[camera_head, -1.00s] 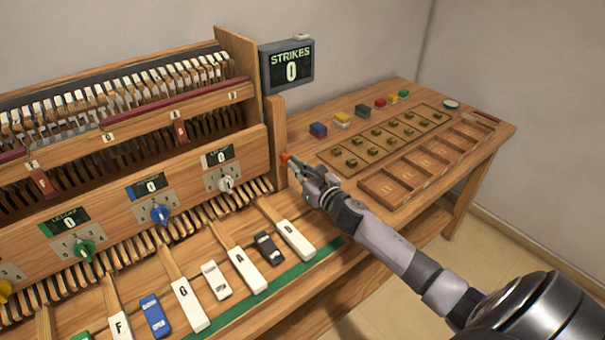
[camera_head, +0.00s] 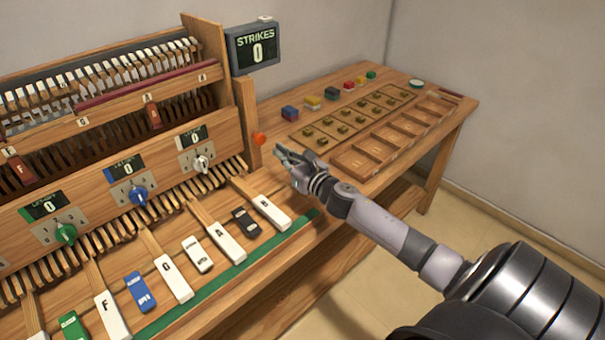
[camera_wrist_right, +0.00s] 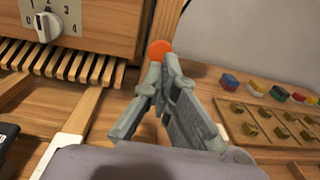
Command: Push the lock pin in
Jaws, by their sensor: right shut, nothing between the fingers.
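The lock pin has an orange round head (camera_head: 259,138) and sticks out of the right end post of the wooden piano frame (camera_head: 247,120). In the right wrist view the orange head (camera_wrist_right: 159,48) shows just beyond my fingertips. My right gripper (camera_head: 279,151) is shut and empty, a short way to the right of the pin head, with a visible gap in the head view. It also shows in the right wrist view (camera_wrist_right: 158,75) with its fingertips together. How deep the pin sits is hidden. My left gripper is not in view.
The strikes display (camera_head: 256,47) stands above the post. Lettered keys (camera_head: 270,211) lie in front and dials (camera_head: 201,163) are on the panel. A tray with compartments (camera_head: 345,161) and coloured blocks (camera_head: 290,113) lie to the right on the table.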

